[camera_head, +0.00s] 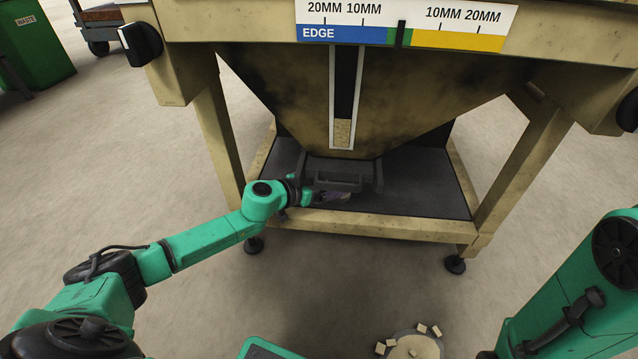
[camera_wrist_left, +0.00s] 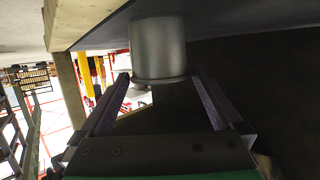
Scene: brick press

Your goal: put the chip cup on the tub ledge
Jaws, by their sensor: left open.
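A grey metal cup, likely the chip cup (camera_wrist_left: 158,45), stands between and just beyond the fingertips of my left gripper (camera_wrist_left: 160,85) in the left wrist view. The two fingers are spread on either side of it, and I cannot tell whether either touches it. In the head view, my left gripper (camera_head: 330,196) is low under the hopper, by the dark bracket, which partly hides it. The cup cannot be made out there. My right arm shows at the right edge, but its gripper is out of view. I cannot identify the tub ledge with certainty.
The hopper (camera_head: 290,105) hangs over a dark tray (camera_head: 420,185) in a beige frame (camera_head: 370,226). A dark bracket (camera_head: 340,174) sits below the hopper. A green waste bin (camera_head: 35,45) stands far left.

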